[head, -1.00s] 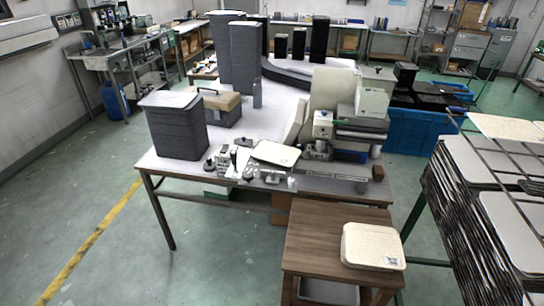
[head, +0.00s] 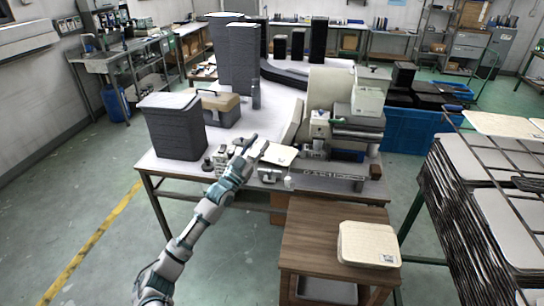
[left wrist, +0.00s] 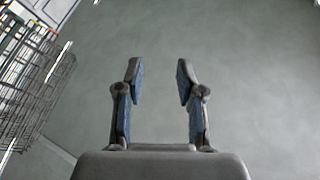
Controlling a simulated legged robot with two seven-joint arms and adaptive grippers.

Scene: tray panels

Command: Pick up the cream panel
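A cream panel (head: 368,245), with rounded corners and a small dark printed label, lies flat on a small wooden table at the lower right of the head view. A second pale panel (head: 280,154) lies on the front of the large table's machine. My left gripper (head: 257,146) shows beside this second panel, at its left in the picture; whether it is above it I cannot tell. In the left wrist view, the left gripper's fingers (left wrist: 159,75) are apart with nothing between them. No panel shows there. My right gripper is not in view.
The small wooden table (head: 305,245) stands in front of the large table. A rack (head: 470,215) with stacked panels and thin bars stands at the right. A dark stack (head: 175,130) stands on the large table at left. Green floor (head: 90,250) is clear at lower left.

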